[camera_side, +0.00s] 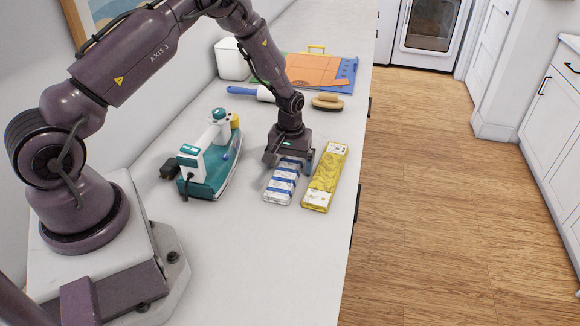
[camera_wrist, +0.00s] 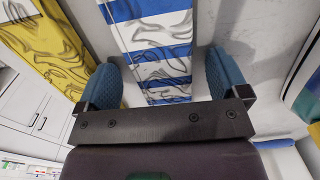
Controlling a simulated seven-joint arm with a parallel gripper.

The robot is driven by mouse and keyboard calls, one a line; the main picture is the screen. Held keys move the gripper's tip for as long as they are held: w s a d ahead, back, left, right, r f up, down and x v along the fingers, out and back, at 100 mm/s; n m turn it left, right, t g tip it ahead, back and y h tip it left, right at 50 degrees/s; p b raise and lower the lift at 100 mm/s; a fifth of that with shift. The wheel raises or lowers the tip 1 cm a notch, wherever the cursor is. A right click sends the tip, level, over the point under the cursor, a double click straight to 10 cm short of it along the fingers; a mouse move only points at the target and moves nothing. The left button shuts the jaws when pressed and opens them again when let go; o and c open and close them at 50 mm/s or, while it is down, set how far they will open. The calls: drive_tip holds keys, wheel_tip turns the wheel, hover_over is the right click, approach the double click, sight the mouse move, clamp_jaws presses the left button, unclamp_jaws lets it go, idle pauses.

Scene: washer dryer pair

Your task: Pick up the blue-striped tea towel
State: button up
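The blue-striped tea towel (camera_side: 281,185) lies flat and folded on the white counter, white with blue bands. It also shows in the wrist view (camera_wrist: 155,45), running down between my two fingers. My gripper (camera_side: 290,163) is over the far end of the towel, pointing down. In the wrist view my gripper (camera_wrist: 165,82) has its blue-padded fingers apart, one on each side of the towel, with a gap on both sides. Whether the fingertips touch the counter cannot be told. The towel's far end is partly hidden by my gripper in the side view.
A yellow patterned folded towel (camera_side: 325,178) lies close to the right. A teal and white iron (camera_side: 208,165) stands to the left. Behind are a brush (camera_side: 328,102), a blue-handled roller (camera_side: 250,92) and an orange-and-blue board (camera_side: 318,70). The counter (camera_side: 262,262) in front is clear.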

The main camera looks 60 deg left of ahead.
drive_tip(key=c, duration=1)
drive_tip(key=shift+o, duration=0.2)
